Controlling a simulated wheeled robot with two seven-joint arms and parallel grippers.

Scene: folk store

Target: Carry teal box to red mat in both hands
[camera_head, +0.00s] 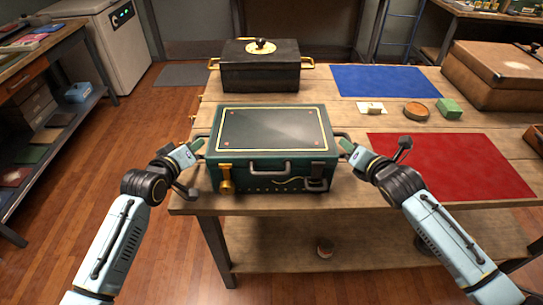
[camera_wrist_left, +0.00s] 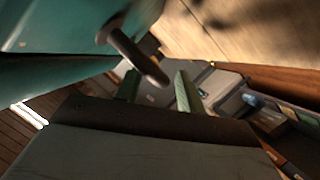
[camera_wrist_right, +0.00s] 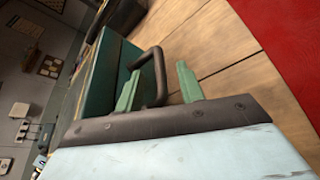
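The teal box (camera_head: 270,145) is dark green with a gold line on its lid, and it stands shut on the wooden table. It has a handle on each side. My left gripper (camera_head: 196,147) is at its left handle; in the left wrist view the handle (camera_wrist_left: 138,58) reaches in between the two spread fingers. My right gripper (camera_head: 349,149) is at its right handle; in the right wrist view the handle (camera_wrist_right: 158,75) lies between the open fingers, with a gap to the outer one. The red mat (camera_head: 445,165) lies flat and empty to the right of the box.
A black box (camera_head: 260,72) with gold handles stands behind. A blue mat (camera_head: 383,81) lies at the back, with a white block (camera_head: 371,108), a round tin (camera_head: 417,111) and a green block (camera_head: 449,109) before it. A brown case (camera_head: 490,75) stands back right.

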